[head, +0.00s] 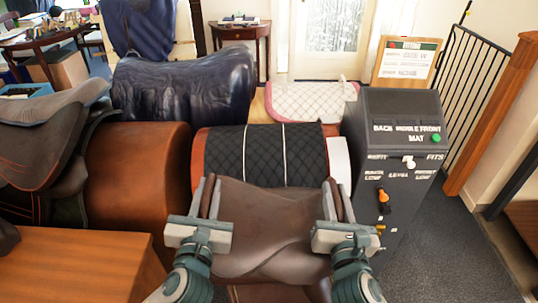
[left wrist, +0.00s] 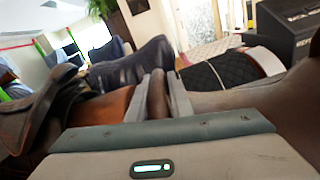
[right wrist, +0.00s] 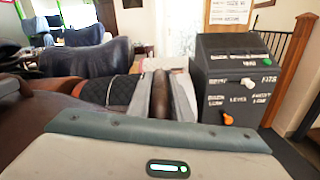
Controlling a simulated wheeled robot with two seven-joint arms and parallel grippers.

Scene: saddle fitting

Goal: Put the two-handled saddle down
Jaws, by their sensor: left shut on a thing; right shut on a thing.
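The brown two-handled saddle (head: 265,225) hangs between my two grippers in the head view, in front of and partly over a brown barrel-shaped stand. A black quilted pad (head: 262,155) with white stripes lies over that stand behind it. My left gripper (head: 208,198) is shut on the saddle's left handle, which shows between the fingers in the left wrist view (left wrist: 157,97). My right gripper (head: 338,200) is shut on the right handle, seen in the right wrist view (right wrist: 161,97). The saddle's underside is hidden, so I cannot tell whether it touches the stand.
A grey panel box (head: 402,125) with labels and knobs stands close on the right. Another brown saddle (head: 45,150) sits on the left. A dark blue saddle-shaped form (head: 185,85) and a white quilted pad (head: 308,101) are behind. A wooden surface (head: 85,265) is at front left.

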